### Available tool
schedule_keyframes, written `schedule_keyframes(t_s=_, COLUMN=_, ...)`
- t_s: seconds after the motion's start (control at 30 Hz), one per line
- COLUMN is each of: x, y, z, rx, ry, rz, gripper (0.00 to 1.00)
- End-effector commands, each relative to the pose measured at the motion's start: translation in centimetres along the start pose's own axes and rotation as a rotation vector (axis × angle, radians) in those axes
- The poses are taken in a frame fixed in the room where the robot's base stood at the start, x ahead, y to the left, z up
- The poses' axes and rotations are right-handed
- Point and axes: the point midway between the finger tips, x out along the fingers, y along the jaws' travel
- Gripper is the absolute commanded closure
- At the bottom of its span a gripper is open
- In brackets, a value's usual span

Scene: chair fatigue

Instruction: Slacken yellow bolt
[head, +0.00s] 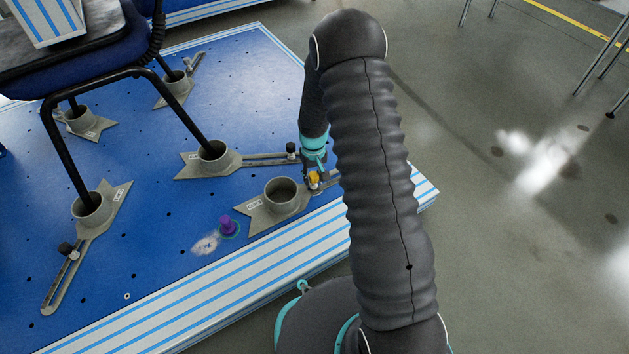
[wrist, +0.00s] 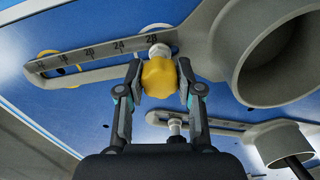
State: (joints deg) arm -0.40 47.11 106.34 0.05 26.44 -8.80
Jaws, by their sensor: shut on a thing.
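The yellow bolt (wrist: 159,77) sits at the slotted arm of a grey clamp (wrist: 105,57), near the 28 mark, with a pale washer or nut beyond its head. In the wrist view my gripper (wrist: 160,85) has one finger on each side of the bolt head and is shut on it. In the head view the yellow bolt (head: 313,179) is small, at the right end of the empty cup clamp (head: 282,195). My gripper (head: 318,172) is partly hidden there by my arm.
A chair (head: 95,75) has its legs in several grey cup clamps on the blue plate (head: 170,235). A black-knobbed bolt (head: 291,150) stands on the clamp behind. A purple knob (head: 228,225) stands left of the empty cup. Open floor (head: 480,220) lies to the right.

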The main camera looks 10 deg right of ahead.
Motion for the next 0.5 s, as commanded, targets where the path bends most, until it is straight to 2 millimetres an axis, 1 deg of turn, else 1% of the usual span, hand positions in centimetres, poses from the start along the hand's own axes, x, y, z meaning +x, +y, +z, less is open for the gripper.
schedule_keyframes(t_s=0.1, x=0.09, y=0.02, z=0.09, rx=-0.101, ry=-0.002, rz=0.0, gripper=1.0)
schedule_keyframes(t_s=0.2, x=0.09, y=0.01, z=0.09, rx=-0.148, ry=-0.002, rz=0.0, gripper=1.0)
schedule_keyframes(t_s=0.5, x=0.1, y=0.01, z=0.1, rx=-0.159, ry=-0.002, rz=0.0, gripper=1.0)
